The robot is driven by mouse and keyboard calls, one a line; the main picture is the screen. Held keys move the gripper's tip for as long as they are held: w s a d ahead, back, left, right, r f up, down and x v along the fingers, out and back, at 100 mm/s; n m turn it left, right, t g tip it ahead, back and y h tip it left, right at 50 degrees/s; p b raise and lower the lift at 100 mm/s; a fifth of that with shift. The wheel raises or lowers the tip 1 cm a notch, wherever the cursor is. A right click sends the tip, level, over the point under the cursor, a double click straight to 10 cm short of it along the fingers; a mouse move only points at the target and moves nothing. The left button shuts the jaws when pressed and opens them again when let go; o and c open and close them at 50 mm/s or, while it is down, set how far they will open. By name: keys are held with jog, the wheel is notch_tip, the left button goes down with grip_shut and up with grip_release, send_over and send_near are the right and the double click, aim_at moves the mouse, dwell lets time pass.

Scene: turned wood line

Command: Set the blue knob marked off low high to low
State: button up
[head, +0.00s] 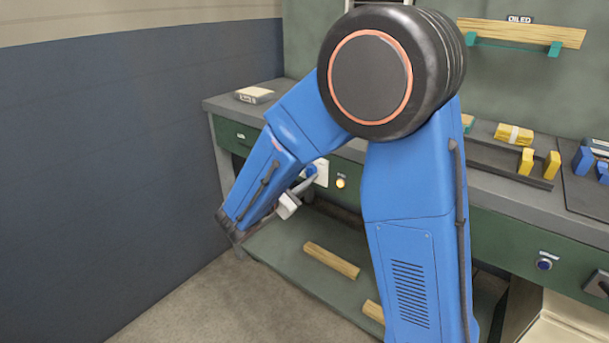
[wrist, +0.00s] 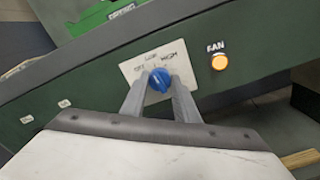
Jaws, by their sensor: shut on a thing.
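The blue knob (wrist: 158,80) sits on a white plate (wrist: 133,69) on the green front panel. The plate reads off at left, low at the top and high at right. My gripper (wrist: 159,84) has its two grey fingers shut on the knob, one on each side. I cannot tell for sure which word the knob points at. In the head view the knob (head: 311,171) shows small on its plate (head: 322,174), with my gripper (head: 307,180) reaching it from the lower left.
A lit orange lamp marked fan (wrist: 219,62) is right of the plate. Another blue knob (head: 544,265) is farther right on the panel. The bench top (head: 225,104) holds a small block (head: 254,95) at left. A wood strip (head: 331,260) lies on the lower shelf. A blue wall (head: 110,150) stands at left.

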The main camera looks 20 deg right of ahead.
jog(key=shift+m, duration=0.9)
jog(key=o, duration=1.1)
jog(key=shift+c, duration=0.2)
jog(key=v, duration=1.7)
jog(key=shift+s+a, duration=0.15)
